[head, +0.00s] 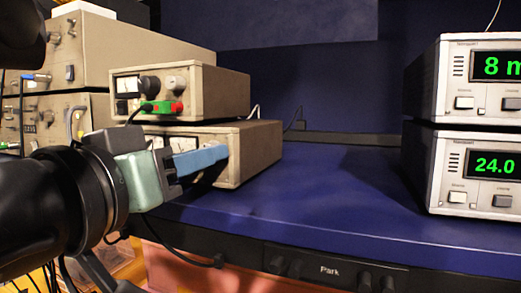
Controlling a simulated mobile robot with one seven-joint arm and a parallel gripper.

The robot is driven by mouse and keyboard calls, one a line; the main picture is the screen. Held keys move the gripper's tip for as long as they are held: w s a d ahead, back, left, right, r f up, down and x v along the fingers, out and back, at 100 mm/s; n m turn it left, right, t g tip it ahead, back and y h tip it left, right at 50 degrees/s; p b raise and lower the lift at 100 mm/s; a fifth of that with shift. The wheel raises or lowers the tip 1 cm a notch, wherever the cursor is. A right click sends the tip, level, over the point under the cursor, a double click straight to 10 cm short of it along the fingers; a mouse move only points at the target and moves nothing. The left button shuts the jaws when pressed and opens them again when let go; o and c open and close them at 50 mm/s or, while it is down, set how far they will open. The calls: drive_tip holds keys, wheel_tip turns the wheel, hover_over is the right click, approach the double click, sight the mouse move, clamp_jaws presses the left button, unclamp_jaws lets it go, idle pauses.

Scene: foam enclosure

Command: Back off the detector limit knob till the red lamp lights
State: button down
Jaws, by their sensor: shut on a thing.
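My gripper (205,163) reaches in from the left, its blue fingers in front of the lower small beige unit (250,150). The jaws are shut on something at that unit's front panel. By its place this is the detector limit knob, but the fingers hide it and its pointer. Part of a pale meter window shows above the fingers. I see no lit red lamp; much of this panel is covered by my gripper. A red and green block (168,107), with a black lead, sits on the front of the upper small beige unit (220,92).
Larger beige units (120,50) with cables stand at the left. Two silver units (440,170) with green displays, one reading 24.0, stand at the right. The blue bench top (320,200) between is clear.

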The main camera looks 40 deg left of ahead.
drive_tip(key=n+p, duration=0.2)
drive_tip(key=n, duration=0.3)
drive_tip(key=shift+p, duration=0.3)
drive_tip(key=shift+n, duration=0.3)
drive_tip(key=c, duration=0.6)
unclamp_jaws()
drive_tip(key=shift+s, duration=0.1)
drive_tip(key=b+v, duration=0.4)
drive_tip(key=v, duration=0.9)
